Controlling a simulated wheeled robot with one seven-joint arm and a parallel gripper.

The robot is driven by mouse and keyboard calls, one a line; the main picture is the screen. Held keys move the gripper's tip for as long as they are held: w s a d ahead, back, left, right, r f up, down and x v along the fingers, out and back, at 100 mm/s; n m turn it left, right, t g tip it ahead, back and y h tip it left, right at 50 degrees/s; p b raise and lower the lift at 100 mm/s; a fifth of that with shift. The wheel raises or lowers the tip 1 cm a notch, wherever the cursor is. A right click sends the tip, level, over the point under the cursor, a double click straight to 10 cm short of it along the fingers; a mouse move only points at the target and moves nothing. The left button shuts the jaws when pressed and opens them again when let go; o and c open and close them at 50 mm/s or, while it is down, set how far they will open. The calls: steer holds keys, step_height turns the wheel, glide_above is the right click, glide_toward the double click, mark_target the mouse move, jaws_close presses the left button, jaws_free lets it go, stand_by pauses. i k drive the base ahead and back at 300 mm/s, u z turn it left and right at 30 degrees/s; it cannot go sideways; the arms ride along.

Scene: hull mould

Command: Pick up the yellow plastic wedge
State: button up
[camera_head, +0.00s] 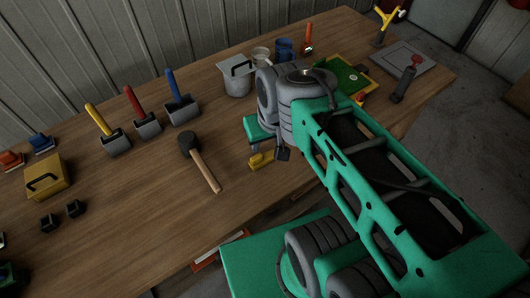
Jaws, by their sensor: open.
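The yellow plastic wedge (260,161) appears as a small yellow piece on the wooden table, near the table's front edge and right of the mallet. My gripper (268,152) is open, low over the table, right at the wedge. One dark fingertip shows just right of the wedge and part of the other just behind it. My wrist and arm hide the rest of the gripper. I cannot tell whether the fingers touch the wedge.
A black-headed mallet (199,163) lies left of the wedge. Several scrapers with coloured handles stand behind it, including a blue one (180,103). A grey lidded pot (237,80) stands behind my gripper. A green tray (345,76) lies beyond my arm.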

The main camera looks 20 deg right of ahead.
mark_target(259, 160)
steer(key=k, duration=0.5)
steer(key=u, duration=0.95)
steer(key=i, duration=0.25)
steer(key=z, duration=2.95)
steer(key=i, duration=0.5)
steer(key=u, duration=4.6)
